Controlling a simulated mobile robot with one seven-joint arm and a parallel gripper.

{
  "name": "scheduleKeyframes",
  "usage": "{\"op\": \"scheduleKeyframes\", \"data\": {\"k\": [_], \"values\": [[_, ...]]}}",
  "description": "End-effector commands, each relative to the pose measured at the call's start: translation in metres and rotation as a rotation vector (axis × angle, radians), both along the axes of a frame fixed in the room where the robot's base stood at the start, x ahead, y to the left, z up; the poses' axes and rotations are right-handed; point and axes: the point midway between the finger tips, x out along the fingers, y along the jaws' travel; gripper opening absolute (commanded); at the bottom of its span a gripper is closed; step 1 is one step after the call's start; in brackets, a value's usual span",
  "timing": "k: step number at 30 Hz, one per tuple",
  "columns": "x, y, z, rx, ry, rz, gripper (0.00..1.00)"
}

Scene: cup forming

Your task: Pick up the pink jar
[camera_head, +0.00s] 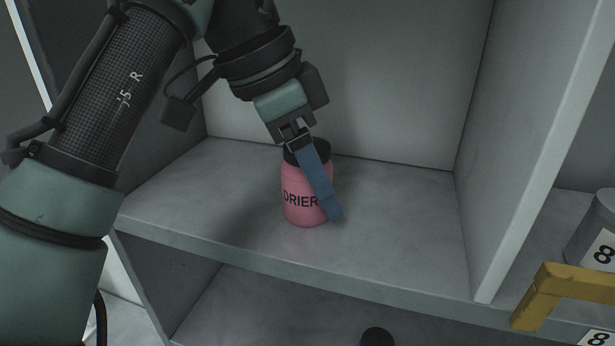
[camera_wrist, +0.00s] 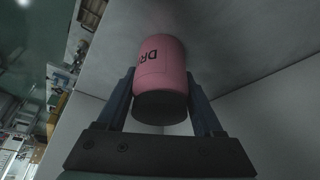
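The pink jar (camera_head: 301,205) has a black lid and the letters "DRIER" on its front. It stands upright on the grey shelf (camera_head: 400,225) in the head view. My gripper (camera_wrist: 160,76) reaches down at a slant, with one blue finger crossing in front of the jar and hiding part of its right side. In the wrist view the pink jar (camera_wrist: 160,70) sits between the two fingers, lid toward the palm. The fingers stand wide on either side, with narrow gaps beside the lid; contact at the fingertips is hard to tell.
The shelf has a back wall and an upright divider (camera_head: 520,140) on the right. Beyond it are a grey container (camera_head: 595,228) labelled 8 and a yellow handle-like part (camera_head: 555,292). A dark round top (camera_head: 377,336) shows on the level below. The shelf around the jar is clear.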

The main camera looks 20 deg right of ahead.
Motion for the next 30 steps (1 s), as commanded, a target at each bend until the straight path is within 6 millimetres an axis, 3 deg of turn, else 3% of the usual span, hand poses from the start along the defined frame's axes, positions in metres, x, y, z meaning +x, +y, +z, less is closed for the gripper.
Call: {"op": "scheduleKeyframes", "data": {"k": [1, 8, 19, 28, 30], "values": [[0.000, 0.000, 0.000, 0.001, 0.000, 0.000, 0.50], [0.000, 0.000, 0.000, 0.001, 0.000, 0.001, 0.08], [0.000, 0.000, 0.005, 0.001, -0.001, 0.002, 0.07], [0.000, 0.000, 0.038, 0.003, -0.004, 0.003, 0.07], [-0.009, 0.009, 0.035, 0.001, -0.003, 0.002, 0.07]]}}
